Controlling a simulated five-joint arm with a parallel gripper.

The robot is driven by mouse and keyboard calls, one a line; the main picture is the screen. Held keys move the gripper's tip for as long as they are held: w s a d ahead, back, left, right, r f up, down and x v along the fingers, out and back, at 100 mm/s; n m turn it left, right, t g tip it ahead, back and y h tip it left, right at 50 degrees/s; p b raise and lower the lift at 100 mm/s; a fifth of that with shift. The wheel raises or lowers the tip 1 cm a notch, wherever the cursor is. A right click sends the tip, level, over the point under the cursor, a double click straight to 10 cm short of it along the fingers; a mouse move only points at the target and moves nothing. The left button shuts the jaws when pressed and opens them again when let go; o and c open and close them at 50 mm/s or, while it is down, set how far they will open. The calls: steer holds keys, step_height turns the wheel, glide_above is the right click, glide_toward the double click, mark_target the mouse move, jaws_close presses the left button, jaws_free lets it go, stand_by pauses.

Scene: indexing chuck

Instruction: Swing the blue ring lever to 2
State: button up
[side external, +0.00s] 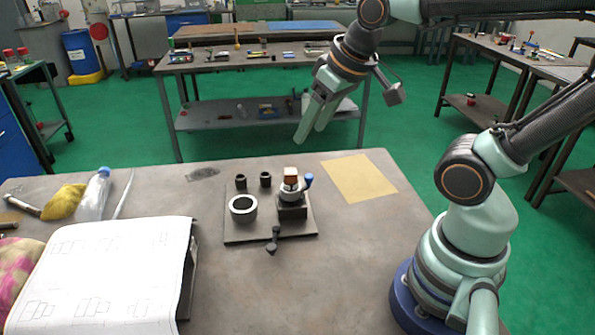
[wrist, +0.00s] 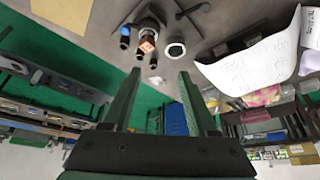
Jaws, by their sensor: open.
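The indexing chuck (side external: 291,208) stands on a dark base plate (side external: 246,237) on the table, a reddish-brown block (side external: 291,176) at its top. The lever's blue knob (side external: 309,180) sticks up at the chuck's right side. In the wrist view the blue knob (wrist: 126,31) shows left of the reddish block (wrist: 147,45). Number marks are too small to read. My gripper (side external: 311,131) is high above and behind the chuck, open and empty, touching nothing. Its two fingers also show in the wrist view (wrist: 159,75), apart with nothing between them.
On the plate are a grey ring (side external: 243,208), two small black cylinders (side external: 265,179) and a black handled piece (side external: 274,239). A yellow sheet (side external: 359,177) lies to the right. Drawing paper (side external: 110,275), a bottle (side external: 95,194) and a yellow cloth (side external: 64,202) are left.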

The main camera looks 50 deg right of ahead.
mark_target(309, 176)
steer(key=w+d+f+m+g, duration=0.5)
steer(key=w+d+f+m, duration=0.15)
steer(key=d+m, duration=0.2)
steer(key=shift+n, duration=0.35)
step_height(309, 176, down, 11)
steer(key=shift+w+f, duration=0.1)
steer(key=shift+f, duration=0.05)
jaws_close()
